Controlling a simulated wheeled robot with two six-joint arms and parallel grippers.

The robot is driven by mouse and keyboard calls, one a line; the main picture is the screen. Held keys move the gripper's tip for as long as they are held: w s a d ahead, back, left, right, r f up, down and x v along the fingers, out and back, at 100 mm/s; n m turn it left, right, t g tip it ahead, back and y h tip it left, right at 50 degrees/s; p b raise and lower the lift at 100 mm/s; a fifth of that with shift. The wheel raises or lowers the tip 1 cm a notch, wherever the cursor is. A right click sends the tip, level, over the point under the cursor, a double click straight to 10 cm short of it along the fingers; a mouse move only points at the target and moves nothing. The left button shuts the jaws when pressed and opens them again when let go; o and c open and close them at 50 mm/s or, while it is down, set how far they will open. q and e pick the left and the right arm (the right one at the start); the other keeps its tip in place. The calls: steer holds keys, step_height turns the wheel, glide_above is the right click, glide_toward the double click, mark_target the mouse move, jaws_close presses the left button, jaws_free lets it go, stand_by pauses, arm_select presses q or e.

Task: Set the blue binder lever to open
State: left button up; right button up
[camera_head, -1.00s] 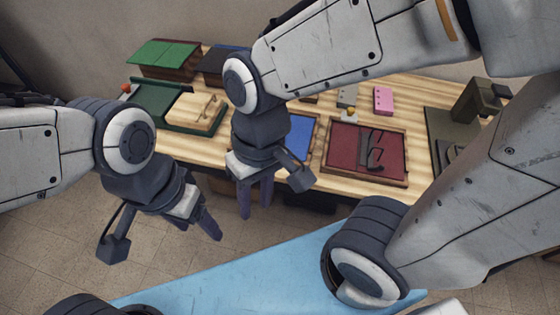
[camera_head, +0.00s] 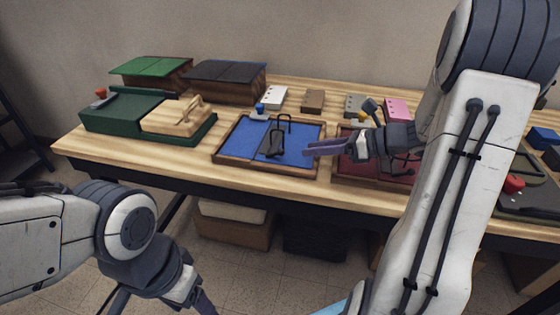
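The blue binder (camera_head: 235,144) lies open in a wood-rimmed frame at the middle of the table. Dark wire arches (camera_head: 284,122) and a dark grey plate stand inside it. A blue knob (camera_head: 260,107) shows at its back edge, beside a pale piece; I cannot tell the lever's exact position. My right gripper (camera_head: 310,147) reaches in from the right, its fingers pointing left at the binder's right rim, apart from the arches. Its fingers overlap, so their opening is unclear. My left gripper (camera_head: 204,304) hangs low in front of the table, its tips cut off by the frame.
A dark red binder (camera_head: 350,168) lies to the right, partly behind my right arm. A green base (camera_head: 115,115) with a wooden block (camera_head: 172,120) stands left. Green-topped (camera_head: 150,68) and dark-topped (camera_head: 225,75) boxes stand behind. Small blocks line the back.

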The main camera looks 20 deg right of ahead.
mark_target(281, 152)
steer(key=b+x, duration=0.1)
steer(key=x, duration=0.8)
steer(key=shift+w+a, duration=0.15)
steer(key=shift+a, duration=0.15)
jaws_close()
